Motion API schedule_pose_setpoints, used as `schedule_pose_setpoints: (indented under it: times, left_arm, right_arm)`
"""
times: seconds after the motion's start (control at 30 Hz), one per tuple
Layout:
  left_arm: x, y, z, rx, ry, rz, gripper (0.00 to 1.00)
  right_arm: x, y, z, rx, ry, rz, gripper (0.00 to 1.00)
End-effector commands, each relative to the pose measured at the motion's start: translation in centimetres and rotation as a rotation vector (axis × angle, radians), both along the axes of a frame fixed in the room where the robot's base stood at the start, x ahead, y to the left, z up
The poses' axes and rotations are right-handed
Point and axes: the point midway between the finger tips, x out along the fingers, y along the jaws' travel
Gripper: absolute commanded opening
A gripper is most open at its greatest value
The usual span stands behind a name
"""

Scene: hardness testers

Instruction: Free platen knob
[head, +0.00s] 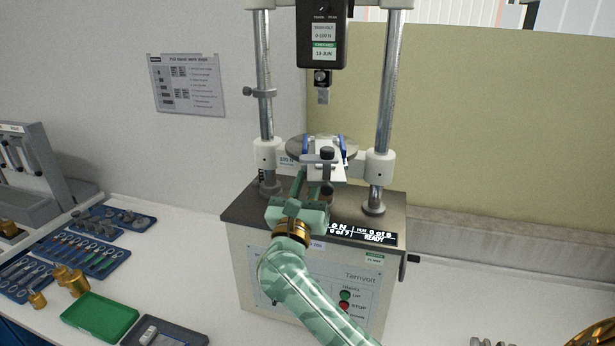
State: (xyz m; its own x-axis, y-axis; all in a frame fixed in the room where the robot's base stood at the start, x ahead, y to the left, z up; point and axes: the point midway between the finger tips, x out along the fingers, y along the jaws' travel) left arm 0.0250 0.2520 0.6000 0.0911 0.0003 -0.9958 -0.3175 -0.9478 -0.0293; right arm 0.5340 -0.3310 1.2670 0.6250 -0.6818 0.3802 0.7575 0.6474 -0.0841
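A dark knob (326,153) stands at the front of the pale block. Another dark, rounded knob-like part (327,188) shows lower down, below the platen. My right gripper (314,182) reaches up from below, its fingers just left of the lower dark part and under the platen's front. Whether the fingers touch it or are closed is unclear. My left gripper is not in view.
The force gauge (322,35) hangs above the platen. Steel columns (264,90) (384,90) stand at both sides. A display (362,232) reads READY. Blue tool trays (75,290), a green tray (100,317) and brass weights (75,282) lie left.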

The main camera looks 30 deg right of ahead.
Motion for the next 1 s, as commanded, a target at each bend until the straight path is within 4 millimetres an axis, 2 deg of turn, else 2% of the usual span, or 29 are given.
schedule_pose_setpoints:
  times: [0.23,0.27,0.3,0.33,0.7,0.83,1.0]
  left_arm:
    - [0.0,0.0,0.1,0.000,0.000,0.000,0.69]
    - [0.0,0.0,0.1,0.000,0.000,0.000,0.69]
    - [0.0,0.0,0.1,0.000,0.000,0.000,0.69]
    - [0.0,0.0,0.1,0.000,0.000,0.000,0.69]
    - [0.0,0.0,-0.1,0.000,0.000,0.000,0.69]
    - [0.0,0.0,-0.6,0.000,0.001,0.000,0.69]
    - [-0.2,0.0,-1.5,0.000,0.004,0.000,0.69]
  right_arm:
    - [0.0,0.0,0.0,-0.006,0.006,0.000,0.00]
    - [0.0,0.0,0.0,-0.006,0.006,0.000,0.30]
    - [0.0,0.0,0.0,-0.006,0.006,0.000,0.41]
    - [0.0,0.0,0.0,-0.006,0.006,0.000,0.44]
    - [-0.5,0.6,-0.4,-0.004,0.006,0.001,0.44]
    - [-2.0,2.1,-1.5,-0.002,0.007,0.001,0.44]
    - [-4.8,5.3,-3.4,-0.002,0.009,0.003,0.44]
